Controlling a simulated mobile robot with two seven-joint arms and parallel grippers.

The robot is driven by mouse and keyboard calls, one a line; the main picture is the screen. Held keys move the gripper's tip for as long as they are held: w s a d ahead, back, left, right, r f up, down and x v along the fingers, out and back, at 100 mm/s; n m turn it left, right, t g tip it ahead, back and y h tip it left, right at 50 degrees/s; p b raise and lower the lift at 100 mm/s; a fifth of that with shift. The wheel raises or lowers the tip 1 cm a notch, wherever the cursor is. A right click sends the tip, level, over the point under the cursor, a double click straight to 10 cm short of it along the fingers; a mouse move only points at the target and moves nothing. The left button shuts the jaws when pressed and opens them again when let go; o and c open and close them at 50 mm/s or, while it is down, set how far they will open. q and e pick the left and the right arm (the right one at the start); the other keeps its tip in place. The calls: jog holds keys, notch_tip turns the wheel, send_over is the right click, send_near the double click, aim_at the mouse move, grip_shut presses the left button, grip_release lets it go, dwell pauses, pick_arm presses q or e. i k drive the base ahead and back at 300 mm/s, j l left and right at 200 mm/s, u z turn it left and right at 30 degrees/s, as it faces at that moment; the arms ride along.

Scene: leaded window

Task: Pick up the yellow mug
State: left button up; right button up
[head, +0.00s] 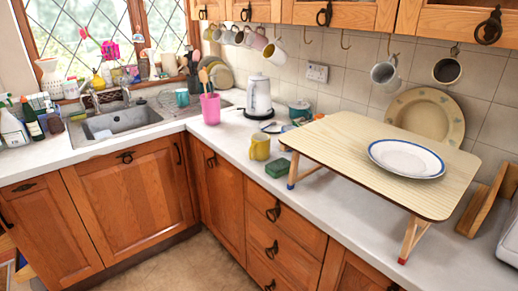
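The yellow mug (260,147) stands upright on the white counter (232,136), near its front edge, right of the inner corner. A green sponge or block (278,168) lies just in front and to the right of it. A pink utensil holder (210,108) stands behind and to the left of the mug. Neither of my grippers shows in the head view.
A small folding table (335,150) stands on the counter right of the mug, bearing a white plate (405,158) with a blue rim. A white kettle (258,95) stands behind the mug. Mugs hang from hooks above. The counter left of the mug is clear.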

aim_at(260, 149)
jog(key=i+j, duration=0.55)
jog(key=i+j+z, duration=0.65)
jog(key=j, duration=0.2)
jog(key=k, duration=0.1)
